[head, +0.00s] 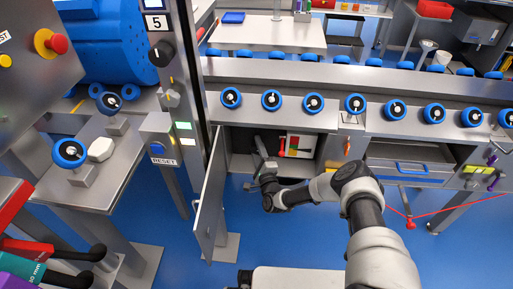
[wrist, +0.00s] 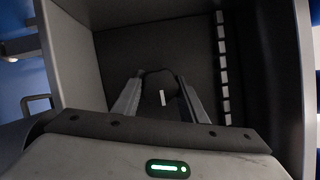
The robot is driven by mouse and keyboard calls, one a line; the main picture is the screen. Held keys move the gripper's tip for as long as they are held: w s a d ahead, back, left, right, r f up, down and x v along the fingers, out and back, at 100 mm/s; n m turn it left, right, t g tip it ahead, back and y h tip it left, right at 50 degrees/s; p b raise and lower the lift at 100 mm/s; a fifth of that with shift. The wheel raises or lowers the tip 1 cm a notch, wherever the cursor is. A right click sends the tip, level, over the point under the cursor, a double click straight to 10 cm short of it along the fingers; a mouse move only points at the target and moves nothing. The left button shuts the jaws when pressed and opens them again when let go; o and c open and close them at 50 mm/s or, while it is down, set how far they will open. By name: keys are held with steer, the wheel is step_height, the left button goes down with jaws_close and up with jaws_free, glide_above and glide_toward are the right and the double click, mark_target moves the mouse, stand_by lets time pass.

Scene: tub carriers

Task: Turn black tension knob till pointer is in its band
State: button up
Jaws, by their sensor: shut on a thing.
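The black knob (wrist: 162,88), with a short white mark on top, is between the two fingers of my gripper (wrist: 158,98) in the wrist view. The fingers are shut on its sides. In the head view my gripper (head: 262,150) reaches into an open cabinet, and the knob is too small and dark there to make out. Right of it in the cabinet is a white gauge plate (head: 304,141) with coloured patches. A red-orange part beside the plate (head: 282,148) may be the pointer. I cannot tell whether it is in a band.
The cabinet door (head: 211,195) stands open at the left of my arm. Cabinet walls (wrist: 70,50) surround the gripper closely. A row of blue-rimmed rollers (head: 271,100) runs above the opening. A red cord (head: 465,204) hangs at the right.

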steer(key=o, duration=1.1)
steer(key=shift+c, duration=0.2)
steer(key=shift+s, duration=0.15)
